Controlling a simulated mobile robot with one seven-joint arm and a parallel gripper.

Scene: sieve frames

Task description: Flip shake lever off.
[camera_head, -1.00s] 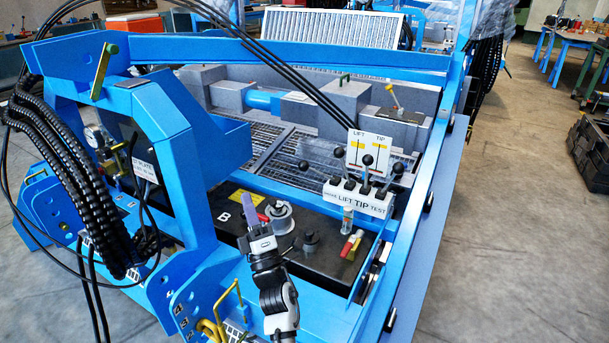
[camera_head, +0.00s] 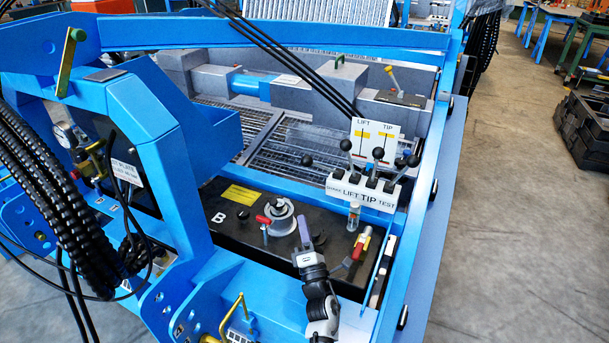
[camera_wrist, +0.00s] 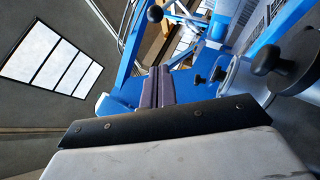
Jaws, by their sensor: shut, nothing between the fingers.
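The lever bank has a white label plate (camera_head: 362,191) whose leftmost word, small and hard to read, looks like SHAKE, beside LIFT, TIP and TEST. The leftmost lever's black knob (camera_head: 306,160) stands out to the left of the bank. Other black knobs (camera_head: 378,153) rise above the plate. My gripper (camera_head: 304,230) is shut and empty, below and left of the bank and apart from it, over the black tank. The wrist view shows its closed fingers (camera_wrist: 158,87). Black knobs there lie ahead (camera_wrist: 155,13) and right (camera_wrist: 266,60); I cannot tell which levers they are.
The black tank (camera_head: 240,225) carries a round metal cap (camera_head: 282,222) and a red-handled valve (camera_head: 263,220). A small clear bottle (camera_head: 353,214) and a red-yellow fitting (camera_head: 361,243) stand before the bank. A blue frame rail (camera_head: 425,200) runs along the right. Black hoses hang at left.

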